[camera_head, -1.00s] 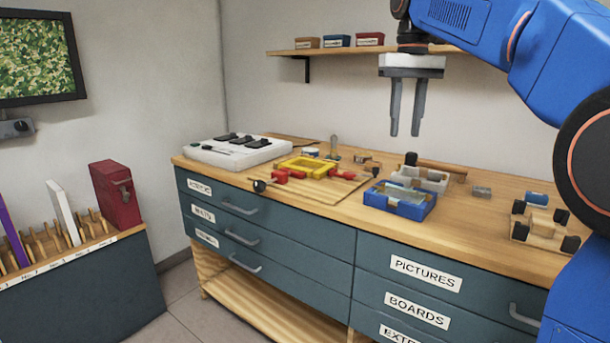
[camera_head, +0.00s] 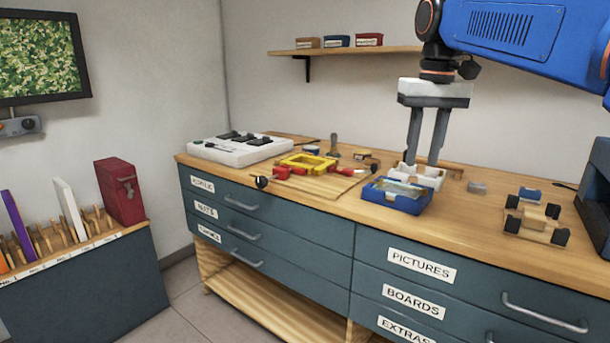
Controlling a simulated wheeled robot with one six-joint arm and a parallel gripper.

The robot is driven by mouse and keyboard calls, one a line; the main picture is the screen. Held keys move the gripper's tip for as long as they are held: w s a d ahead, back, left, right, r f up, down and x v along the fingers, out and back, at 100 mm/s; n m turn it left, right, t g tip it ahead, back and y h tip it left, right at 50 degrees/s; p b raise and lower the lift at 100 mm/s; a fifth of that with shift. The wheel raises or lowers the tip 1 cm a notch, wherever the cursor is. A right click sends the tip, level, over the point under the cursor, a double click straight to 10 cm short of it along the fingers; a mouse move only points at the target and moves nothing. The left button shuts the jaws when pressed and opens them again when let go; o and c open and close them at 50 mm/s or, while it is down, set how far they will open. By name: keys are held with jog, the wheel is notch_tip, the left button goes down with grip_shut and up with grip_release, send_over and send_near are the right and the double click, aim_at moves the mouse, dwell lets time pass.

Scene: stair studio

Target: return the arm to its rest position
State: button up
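My gripper (camera_head: 424,162) hangs pointing down from my blue arm, in the upper right of the head view. Its two grey fingers are apart with a narrow gap between them, and nothing shows in the gap. In the picture the fingertips overlap the area of the white tray (camera_head: 430,180) at the back of the workbench. I cannot tell the exact height above it. The arm reaches in from the right edge above the bench.
The wooden workbench (camera_head: 470,226) holds a blue box (camera_head: 396,197), a yellow and red clamp frame (camera_head: 308,163), a white control panel (camera_head: 240,150) and a small wheeled wooden piece (camera_head: 536,216). A wall shelf (camera_head: 345,51) carries small boxes. A rack with a red case (camera_head: 120,190) stands left.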

jog(key=s+d+f+t, duration=0.2)
jog(key=s+f, duration=0.9)
jog(key=f, duration=0.4)
jog(key=s+d+f+t, duration=0.1)
jog(key=s+d+f, duration=0.1)
jog(key=s+f, duration=1)
notch_tip(320, 180, down, 4)
jog(key=shift+s+d+r+t, duration=0.15)
jog(key=shift+s+r+t, duration=0.15)
jog(key=shift+t, duration=0.1)
